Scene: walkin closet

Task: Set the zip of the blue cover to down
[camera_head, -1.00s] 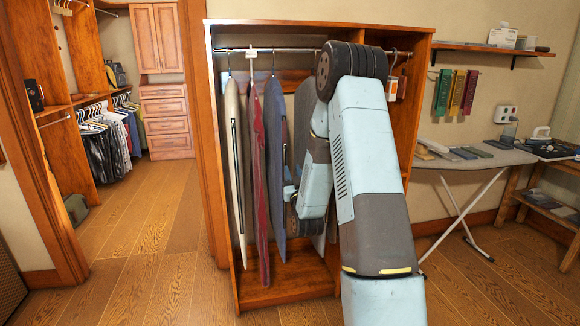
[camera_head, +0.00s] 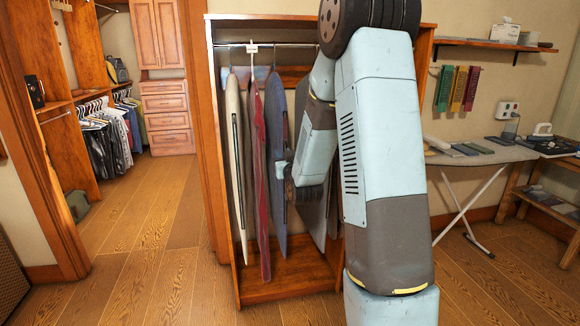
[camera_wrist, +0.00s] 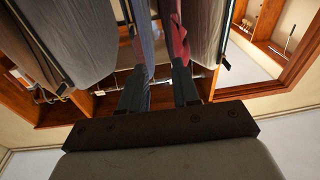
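The blue cover (camera_head: 277,130) hangs from the rail in the open wardrobe, right of the dark red cover (camera_head: 259,190). A dark zip line runs down its front; I cannot make out the zip's pull. My gripper (camera_head: 280,171) is at the blue cover's right side, about mid-height, overlapping it in the head view; contact cannot be told. In the wrist view, my gripper (camera_wrist: 158,80) has its two dark fingers apart, with a visible gap and nothing clearly held. A bluish strip of cover (camera_wrist: 145,35) and the red one (camera_wrist: 178,40) hang beyond the fingertips.
A cream cover (camera_head: 235,150) hangs at the left of the rail (camera_head: 230,46), and a grey cover (camera_head: 302,105) is partly behind my arm. My arm hides the wardrobe's right side. An ironing board (camera_head: 480,158) stands to the right.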

